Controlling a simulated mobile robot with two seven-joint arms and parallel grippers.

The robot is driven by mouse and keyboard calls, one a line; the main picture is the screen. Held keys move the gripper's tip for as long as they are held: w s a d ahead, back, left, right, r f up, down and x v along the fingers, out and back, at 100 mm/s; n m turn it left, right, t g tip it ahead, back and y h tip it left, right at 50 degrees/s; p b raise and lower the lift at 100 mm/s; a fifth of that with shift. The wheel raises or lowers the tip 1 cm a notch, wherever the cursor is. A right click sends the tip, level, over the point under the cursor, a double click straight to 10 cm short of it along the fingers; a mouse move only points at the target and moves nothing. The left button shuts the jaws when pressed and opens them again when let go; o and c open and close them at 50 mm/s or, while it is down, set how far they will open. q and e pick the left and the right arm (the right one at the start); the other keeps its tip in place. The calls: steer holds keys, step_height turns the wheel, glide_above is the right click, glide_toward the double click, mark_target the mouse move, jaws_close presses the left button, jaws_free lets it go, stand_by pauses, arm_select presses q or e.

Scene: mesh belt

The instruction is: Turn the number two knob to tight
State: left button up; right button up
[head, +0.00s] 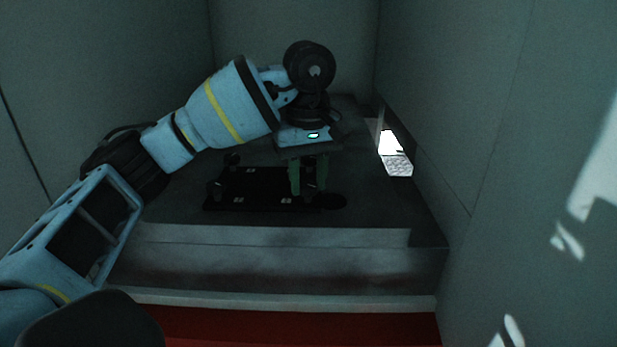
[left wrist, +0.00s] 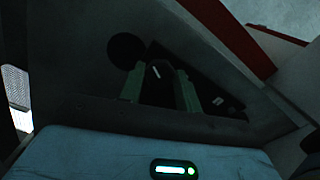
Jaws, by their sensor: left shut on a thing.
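A dark panel (head: 262,187) lies on the grey ledge in the head view, with small white labels. Dark knobs stand up from it: one at the back left (head: 232,159) and one at the front left (head: 214,189). My left gripper (head: 309,188) points down at the panel's right part, its green fingers around a dark knob. In the left wrist view the fingers (left wrist: 160,94) stand either side of that knob, and a white mark (left wrist: 156,72) shows between them. The gripper is shut on the knob, which is mostly hidden. I cannot read any number or the tight mark.
A flat black round piece (head: 331,202) sits at the panel's right end. Grey walls close in at left, back and right. A bright opening (head: 395,152) lies low in the right wall. The grey ledge (head: 160,234) is bare in front, above a red strip (head: 290,325).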

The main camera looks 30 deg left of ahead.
mark_target(308, 185)
stand_by(0.4)
arm_select(q)
steer(key=o, duration=1)
steer(key=shift+c, duration=0.2)
step_height(308, 185, up, 7)
steer(key=shift+f+p, duration=0.1)
steer(key=shift+p, duration=0.45)
steer(key=shift+r, duration=0.55)
arm_select(e)
steer(key=shift+w+d+r, duration=0.2)
steer(key=shift+w+r, duration=0.5)
steer(key=shift+r, duration=0.1)
